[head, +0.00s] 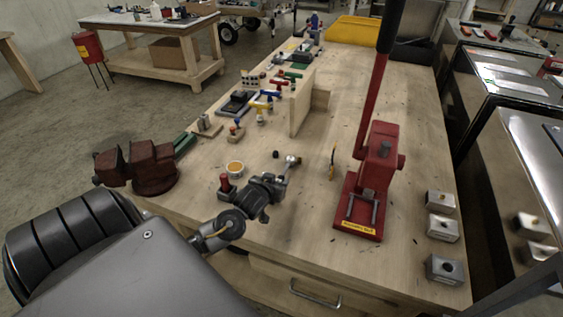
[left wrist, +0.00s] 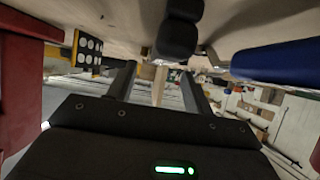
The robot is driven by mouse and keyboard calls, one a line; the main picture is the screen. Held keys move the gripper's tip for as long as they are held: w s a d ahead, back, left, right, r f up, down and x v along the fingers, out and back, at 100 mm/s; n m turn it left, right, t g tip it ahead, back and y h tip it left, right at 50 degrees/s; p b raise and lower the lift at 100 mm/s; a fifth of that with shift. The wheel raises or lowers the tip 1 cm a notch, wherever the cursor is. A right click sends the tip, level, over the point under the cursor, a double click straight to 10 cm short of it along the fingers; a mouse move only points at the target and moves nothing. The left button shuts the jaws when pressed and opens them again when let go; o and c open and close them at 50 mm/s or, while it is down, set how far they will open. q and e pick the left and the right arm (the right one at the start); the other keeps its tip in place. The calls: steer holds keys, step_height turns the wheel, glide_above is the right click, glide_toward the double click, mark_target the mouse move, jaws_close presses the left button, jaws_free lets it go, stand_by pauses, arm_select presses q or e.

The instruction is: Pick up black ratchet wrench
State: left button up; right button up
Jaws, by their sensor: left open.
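My left gripper (head: 277,186) is over the front part of the wooden workbench, open, pointing up and to the right. In the left wrist view its two dark fingers (left wrist: 158,88) stand apart with no tool seen between them. Just beyond the fingertips in the head view is a small tool with a round silver head (head: 292,160). It may be the ratchet wrench, but its handle is partly hidden by my gripper. In the left wrist view a black rounded object (left wrist: 178,36) shows beyond the fingers; I cannot tell what it is. My right gripper is not in view.
A red arbor press (head: 378,165) stands right of my gripper. An upright wooden panel (head: 302,100) and coloured tools are farther back. Metal blocks (head: 443,229) line the right edge.

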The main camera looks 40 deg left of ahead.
mark_target(280, 177)
arm_select(q)
steer(key=shift+w+a+p, duration=0.1)
steer(key=shift+w+p, duration=0.2)
steer(key=shift+p, duration=0.05)
steer(key=p+x, duration=0.1)
steer(key=x, duration=0.2)
steer(key=shift+w+f, duration=0.15)
steer(key=shift+f, duration=0.1)
steer(key=shift+w+a+f, duration=0.15)
steer(key=shift+w+f, duration=0.15)
steer(key=shift+w, duration=0.1)
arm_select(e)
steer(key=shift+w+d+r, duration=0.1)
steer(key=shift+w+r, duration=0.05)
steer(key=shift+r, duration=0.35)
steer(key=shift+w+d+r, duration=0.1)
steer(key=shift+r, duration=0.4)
arm_select(q)
steer(key=shift+s, duration=0.1)
steer(key=shift+c, duration=0.4)
jaws_close()
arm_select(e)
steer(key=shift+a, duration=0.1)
